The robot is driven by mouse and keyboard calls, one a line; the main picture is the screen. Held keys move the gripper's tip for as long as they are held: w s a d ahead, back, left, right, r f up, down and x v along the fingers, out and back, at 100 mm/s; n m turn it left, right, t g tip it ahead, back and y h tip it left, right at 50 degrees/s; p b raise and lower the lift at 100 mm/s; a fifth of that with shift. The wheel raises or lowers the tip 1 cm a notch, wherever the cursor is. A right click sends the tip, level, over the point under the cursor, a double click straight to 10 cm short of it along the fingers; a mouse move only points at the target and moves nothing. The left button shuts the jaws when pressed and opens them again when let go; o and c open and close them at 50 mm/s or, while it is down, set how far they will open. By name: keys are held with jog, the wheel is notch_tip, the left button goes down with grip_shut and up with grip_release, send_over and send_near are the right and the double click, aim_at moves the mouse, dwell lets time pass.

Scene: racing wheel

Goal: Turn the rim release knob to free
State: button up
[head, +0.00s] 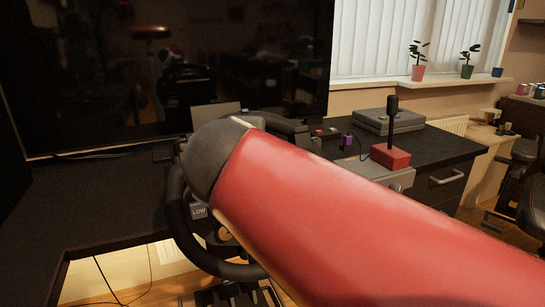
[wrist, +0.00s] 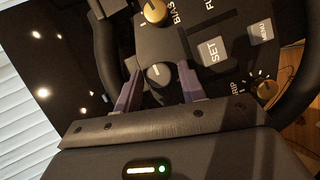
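In the wrist view a dark grey round knob (wrist: 158,74) with a pale mark line sits on the black control panel of the wheel; any label of its own is hidden or out of view. My gripper (wrist: 159,84) has its two purplish fingers apart, one on each side of this knob, with small gaps seeming to show; contact is hard to judge. In the head view the dark steering wheel rim (head: 188,240) shows, but my red arm covers the gripper and much of the panel.
Near the knob are a gold BIAS knob (wrist: 155,11), a SET button (wrist: 213,51), a MENU button (wrist: 261,33) and another gold knob (wrist: 267,90). A red-based shifter (head: 391,156) stands right of the wheel, and a large dark screen (head: 90,75) behind it.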

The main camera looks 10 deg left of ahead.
jog(key=shift+o, duration=0.7)
jog(key=shift+r, duration=0.1)
jog(key=a+v, duration=0.1)
jog(key=v, duration=0.6)
jog(key=shift+s+d, duration=0.4)
jog(key=shift+d, duration=0.15)
jog(key=shift+r, duration=0.1)
jog(key=d+f+m+g+h, duration=0.35)
jog(key=d+f+m, duration=0.55)
jog(key=d+f, duration=0.55)
jog(key=s+d+f+m+g+y, duration=0.1)
jog(key=s+d+f+m+g, duration=0.1)
jog(key=d+f+m, duration=0.3)
jog(key=s+d+f+m+g+y, duration=0.1)
jog(key=s+d+f+m+g, duration=0.1)
jog(key=s+d+f+m, duration=0.2)
notch_tip(320, 180, down, 2)
jog(key=shift+s+d+f+m, duration=0.1)
jog(key=shift+s+d+m, duration=0.3)
jog(key=shift+d+m, duration=0.35)
